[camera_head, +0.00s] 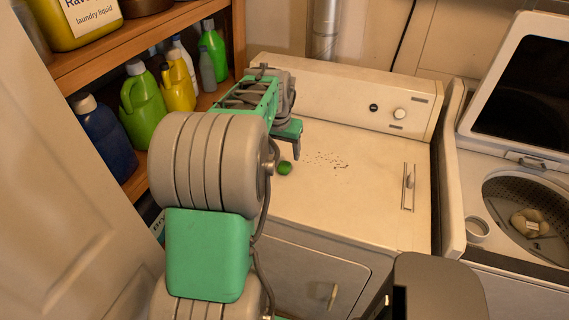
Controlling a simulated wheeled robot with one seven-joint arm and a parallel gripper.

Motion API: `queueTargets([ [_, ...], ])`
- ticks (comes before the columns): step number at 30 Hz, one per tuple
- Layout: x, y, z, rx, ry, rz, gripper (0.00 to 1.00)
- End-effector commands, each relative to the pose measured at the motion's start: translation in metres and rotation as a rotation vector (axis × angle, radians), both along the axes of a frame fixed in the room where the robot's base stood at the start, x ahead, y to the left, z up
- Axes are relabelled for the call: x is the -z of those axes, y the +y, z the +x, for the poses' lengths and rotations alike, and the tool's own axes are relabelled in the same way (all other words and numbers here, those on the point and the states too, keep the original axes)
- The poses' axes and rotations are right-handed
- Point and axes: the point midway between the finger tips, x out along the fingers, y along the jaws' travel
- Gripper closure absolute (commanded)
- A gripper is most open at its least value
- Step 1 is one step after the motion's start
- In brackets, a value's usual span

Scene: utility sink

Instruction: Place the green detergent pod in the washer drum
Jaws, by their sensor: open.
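The green detergent pod (285,168) lies on the white top of the dryer-like machine, near its left side. My gripper (294,150) is just above and slightly right of the pod, with a dark finger pointing down. The gripper is open; its other finger is hidden behind my arm or the finger I see. I cannot tell whether it touches the pod. The washer drum (505,205) is at the far right, under a raised lid (525,85), with a pale bundle (530,222) inside.
Dark specks (325,160) are scattered right of the pod. A control panel (350,95) rises behind the top. A wooden shelf (130,55) with several bottles stands at left. A raised rim (452,170) separates the two machines. The right part of the machine top is clear.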

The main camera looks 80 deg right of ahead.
Motion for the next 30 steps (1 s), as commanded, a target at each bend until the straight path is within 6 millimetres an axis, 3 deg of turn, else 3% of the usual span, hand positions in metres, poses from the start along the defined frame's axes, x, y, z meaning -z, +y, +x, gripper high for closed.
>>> queueTargets([
  [15,0.072,-0.016,0.002,0.003,0.000,0.002,0.39],
  [21,0.074,-0.017,0.002,0.003,0.000,0.000,0.39],
  [30,0.074,-0.017,0.002,0.003,-0.001,0.000,0.63],
])
